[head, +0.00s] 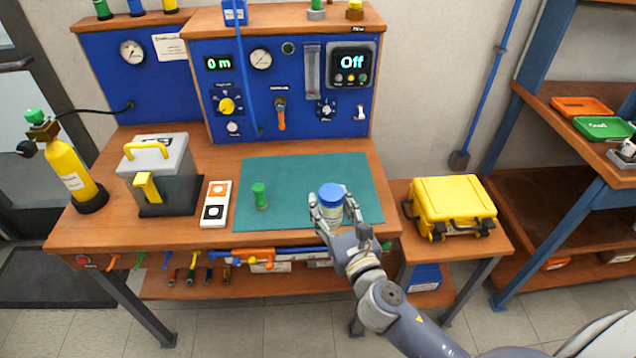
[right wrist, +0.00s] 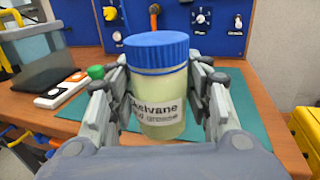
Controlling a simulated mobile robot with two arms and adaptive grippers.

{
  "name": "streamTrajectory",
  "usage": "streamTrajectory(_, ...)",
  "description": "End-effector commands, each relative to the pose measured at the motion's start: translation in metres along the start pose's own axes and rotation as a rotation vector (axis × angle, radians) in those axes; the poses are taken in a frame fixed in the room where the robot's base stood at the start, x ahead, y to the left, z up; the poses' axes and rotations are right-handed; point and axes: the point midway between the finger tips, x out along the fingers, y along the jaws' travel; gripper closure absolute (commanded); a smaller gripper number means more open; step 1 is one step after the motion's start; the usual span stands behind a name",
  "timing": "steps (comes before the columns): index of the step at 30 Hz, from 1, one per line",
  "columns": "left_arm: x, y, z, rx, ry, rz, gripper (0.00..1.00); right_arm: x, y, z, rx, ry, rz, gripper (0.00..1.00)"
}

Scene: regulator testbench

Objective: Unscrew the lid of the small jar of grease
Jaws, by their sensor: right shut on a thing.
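The small jar of grease (head: 329,210) has a pale yellowish body with a printed label and a blue lid (head: 331,193). It is upright over the front right part of the green mat (head: 290,175). My right gripper (head: 326,212) is shut on the jar's body, one finger on each side. In the right wrist view the jar (right wrist: 158,105) stands between the fingers, with its blue lid (right wrist: 157,50) on top and clear of them. I cannot tell whether the jar's base touches the mat. My left gripper is not in view.
A green-topped object (head: 260,196) stands on the mat left of the jar. A grey box with yellow handles (head: 160,175) and a yellow gas cylinder (head: 72,175) stand further left. The blue test panel (head: 290,85) rises behind. A yellow case (head: 449,205) sits on the right.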

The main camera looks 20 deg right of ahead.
Motion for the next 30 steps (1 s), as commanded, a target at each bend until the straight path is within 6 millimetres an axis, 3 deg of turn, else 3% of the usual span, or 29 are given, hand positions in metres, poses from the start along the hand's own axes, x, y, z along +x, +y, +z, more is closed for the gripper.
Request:
streamTrajectory(8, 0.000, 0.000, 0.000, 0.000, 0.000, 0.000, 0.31, -0.009, 0.002, 0.000, -0.001, 0.000, 0.002, 0.97)
streamTrajectory(14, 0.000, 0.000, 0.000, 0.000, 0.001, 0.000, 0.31, -0.053, 0.009, 0.001, 0.001, 0.004, 0.010, 0.97)
streamTrajectory(21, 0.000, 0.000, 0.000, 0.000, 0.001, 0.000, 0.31, -0.114, 0.014, 0.017, 0.002, 0.002, 0.013, 0.97)
streamTrajectory(30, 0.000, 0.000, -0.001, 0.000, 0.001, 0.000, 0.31, -0.147, 0.015, 0.034, 0.001, -0.002, 0.011, 0.97)
